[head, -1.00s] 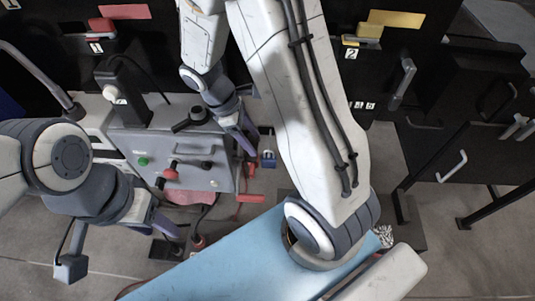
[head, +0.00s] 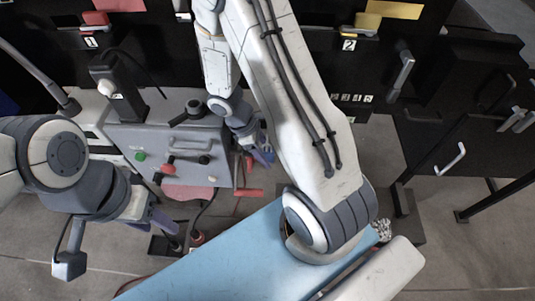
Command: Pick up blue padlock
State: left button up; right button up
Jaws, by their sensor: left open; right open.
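The blue padlock (head: 264,157) is low, just right of the grey control box. It is small, and my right gripper (head: 258,150) partly covers it. That gripper is open, with its fingers at or around the padlock; whether they touch it cannot be told. My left gripper (head: 180,240) is open and empty, pointing down in front of the box, well left of the padlock.
The grey control box (head: 140,145) with a green button and red knobs stands between my arms. A red handle (head: 249,193) lies below the padlock. Black cabinets with numbered labels stand behind. A black drawer unit (head: 465,150) stands at right.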

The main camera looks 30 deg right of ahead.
grip_shut()
jog(key=shift+r, duration=0.2)
